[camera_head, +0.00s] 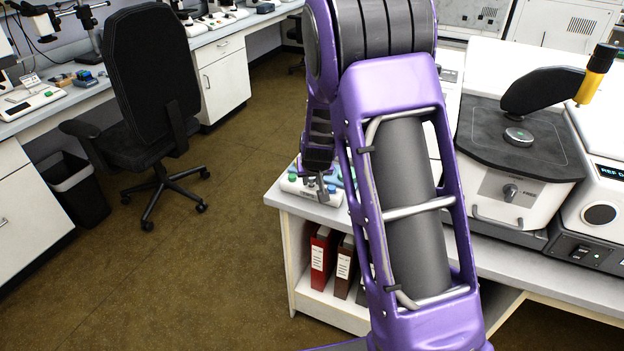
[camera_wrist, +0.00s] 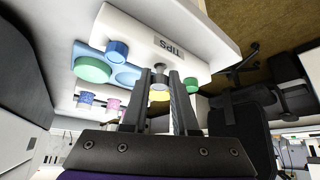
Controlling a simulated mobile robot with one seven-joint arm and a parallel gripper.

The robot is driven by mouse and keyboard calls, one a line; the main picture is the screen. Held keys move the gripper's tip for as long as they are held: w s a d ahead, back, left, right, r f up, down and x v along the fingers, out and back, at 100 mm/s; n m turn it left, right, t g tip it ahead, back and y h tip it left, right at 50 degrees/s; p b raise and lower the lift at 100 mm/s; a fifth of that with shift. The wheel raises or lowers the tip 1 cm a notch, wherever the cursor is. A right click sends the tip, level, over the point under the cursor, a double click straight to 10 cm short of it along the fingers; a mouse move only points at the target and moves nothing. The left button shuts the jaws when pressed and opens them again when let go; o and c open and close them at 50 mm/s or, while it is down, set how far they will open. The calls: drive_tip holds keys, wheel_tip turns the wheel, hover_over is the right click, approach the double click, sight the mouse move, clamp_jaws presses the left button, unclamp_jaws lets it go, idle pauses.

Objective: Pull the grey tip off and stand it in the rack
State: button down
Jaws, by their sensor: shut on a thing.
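My gripper (camera_wrist: 163,78) is shut on a small grey tip (camera_wrist: 160,77) that shows between its fingertips in the wrist view. The tip is right at the white rack (camera_wrist: 200,60) marked TIPS. I cannot tell whether it stands in the rack or is just above it. A yellow tip (camera_wrist: 159,96) shows behind it between the fingers, and a green tip (camera_wrist: 192,86) is to the right. In the head view my gripper (camera_head: 322,190) is over the rack (camera_head: 299,187) at the bench corner, and the grey tip cannot be made out there.
Beside the rack is a blue tray (camera_wrist: 128,76) with blue (camera_wrist: 116,50) and green (camera_wrist: 93,69) pieces. Pink (camera_wrist: 113,103) and purple (camera_wrist: 86,98) pieces are close by. An instrument with a black plate (camera_head: 490,135) stands right on the bench. A black chair (camera_head: 150,80) is left, over open floor.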

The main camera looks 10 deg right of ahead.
drive_tip(key=shift+f, duration=0.3)
drive_tip(key=shift+r, duration=0.1)
idle(6.3)
drive_tip(key=shift+r+p, duration=1.7)
drive_tip(key=shift+r, duration=1.2)
